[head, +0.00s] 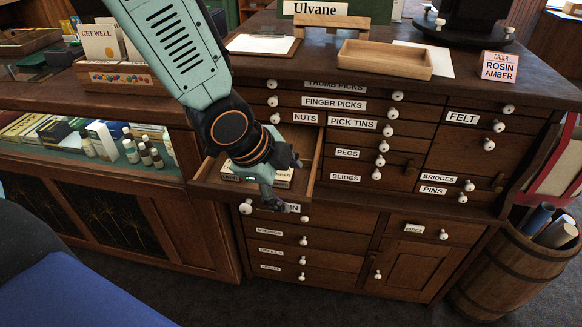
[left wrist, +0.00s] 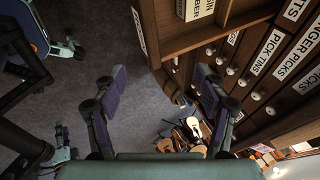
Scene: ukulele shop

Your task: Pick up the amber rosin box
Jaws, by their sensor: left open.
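An open drawer (head: 312,165) in the wooden cabinet holds pale boxes (head: 284,182), partly hidden behind my left gripper (head: 284,187). The gripper reaches down from the upper left and is over the drawer's front part. In the left wrist view the fingers of the left gripper (left wrist: 162,76) are spread apart with nothing between them. The drawer also shows there at the top (left wrist: 190,42). A pale box (left wrist: 199,9) in it carries dark lettering, cut off by the top edge; the letters "BER" can be read.
A pink sign (head: 500,67) reading "Order Rosin Amber" stands on the cabinet top beside a wooden tray (head: 385,59). Closed drawers with white knobs surround the open one. A glass display case (head: 85,140) is at left, a barrel (head: 510,270) at right.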

